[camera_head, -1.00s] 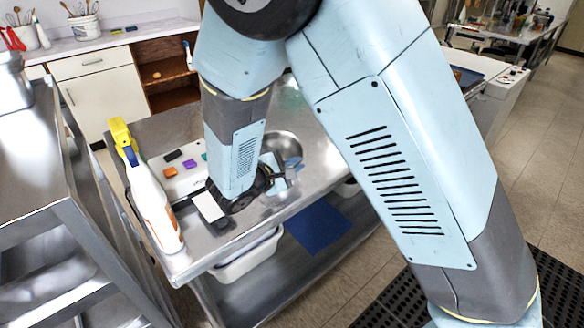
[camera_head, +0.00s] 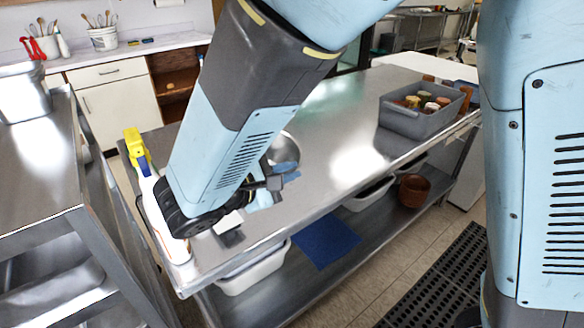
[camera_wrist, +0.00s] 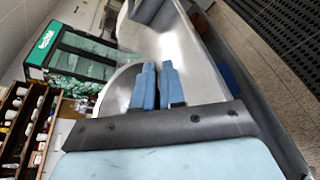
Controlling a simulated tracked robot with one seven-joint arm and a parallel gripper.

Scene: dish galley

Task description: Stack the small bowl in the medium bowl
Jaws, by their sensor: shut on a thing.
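A shiny steel bowl (camera_head: 284,147) shows partly behind my forearm in the head view, over the steel table. Its curved wall fills the space left of my fingers in the wrist view (camera_wrist: 117,92). My gripper (camera_head: 286,172) is low over the table, with its blue fingertips at the bowl's near edge. In the wrist view the two blue fingers (camera_wrist: 158,85) are close together and shut at the bowl's rim; the grip point itself is hard to see. I cannot tell the bowl's size, and no second bowl is clear; my arm hides part of the table.
A spray bottle (camera_head: 158,205) with a yellow head stands left of my arm, very close to it. A grey bin (camera_head: 425,118) with cups sits at the table's far right. The table's middle right (camera_head: 350,150) is clear. A steel cart (camera_head: 70,190) stands left.

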